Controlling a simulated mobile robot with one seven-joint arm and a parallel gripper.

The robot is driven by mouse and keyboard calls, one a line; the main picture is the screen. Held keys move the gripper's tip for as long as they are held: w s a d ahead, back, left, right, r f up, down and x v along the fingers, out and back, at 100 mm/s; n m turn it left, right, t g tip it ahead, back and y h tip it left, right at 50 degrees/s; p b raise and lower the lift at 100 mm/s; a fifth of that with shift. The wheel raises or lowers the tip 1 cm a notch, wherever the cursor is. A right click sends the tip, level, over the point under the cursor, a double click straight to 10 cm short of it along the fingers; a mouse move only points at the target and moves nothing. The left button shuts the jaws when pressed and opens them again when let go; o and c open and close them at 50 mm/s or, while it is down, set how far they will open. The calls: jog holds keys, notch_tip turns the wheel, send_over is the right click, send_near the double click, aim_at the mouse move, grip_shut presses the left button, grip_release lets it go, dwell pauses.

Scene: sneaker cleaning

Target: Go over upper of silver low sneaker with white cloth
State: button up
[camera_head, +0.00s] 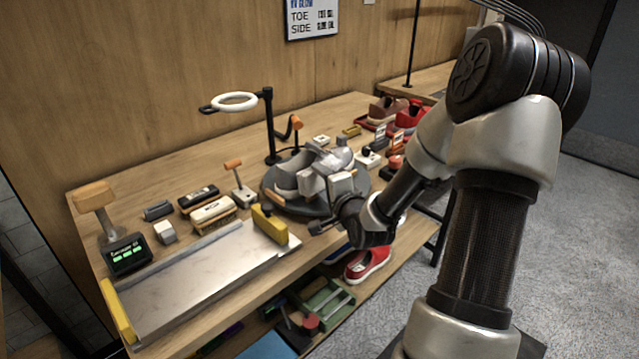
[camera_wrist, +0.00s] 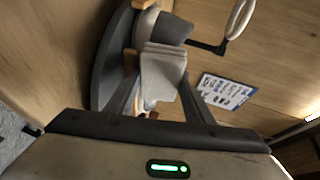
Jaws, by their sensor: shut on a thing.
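The silver low sneaker (camera_head: 287,181) rests on a round dark turntable (camera_head: 272,204) on the workbench, partly hidden behind my gripper in the head view. In the wrist view part of the sneaker (camera_wrist: 172,28) shows just beyond the cloth, with the turntable (camera_wrist: 112,62) at the left. My gripper (camera_wrist: 161,78) is shut on the white cloth (camera_wrist: 162,70), which looks pale grey and folded between the fingers. In the head view my gripper (camera_head: 328,183) is over the sneaker. The cloth appears close against the upper, but I cannot tell if they touch.
A ring lamp (camera_head: 235,101) on a black post stands behind the turntable. A metal tray with yellow ends (camera_head: 205,280), brushes (camera_head: 212,212) and a small display (camera_head: 127,255) are to the left. Red shoes (camera_head: 410,115) stand at the back right. A red sneaker (camera_head: 368,262) sits below.

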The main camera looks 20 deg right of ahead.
jog(key=shift+w+d+p, duration=0.15)
jog(key=shift+w+d, duration=0.1)
jog(key=shift+d, duration=0.5)
jog(key=shift+w+d+p, duration=0.2)
jog(key=shift+d, duration=0.5)
jog(key=shift+w+d+p, duration=0.15)
jog(key=shift+w+d, duration=0.1)
jog(key=shift+d, duration=0.5)
jog(key=shift+w+d+p, duration=0.3)
jog(key=shift+w+d, duration=0.15)
jog(key=shift+d, duration=0.5)
jog(key=shift+w+d+p, duration=0.25)
jog(key=shift+w+d, duration=0.25)
jog(key=shift+d, duration=0.5)
jog(key=shift+w+d+p, duration=0.3)
jog(key=shift+w+d, duration=0.15)
jog(key=shift+d, duration=0.5)
jog(key=shift+a+f, duration=0.1)
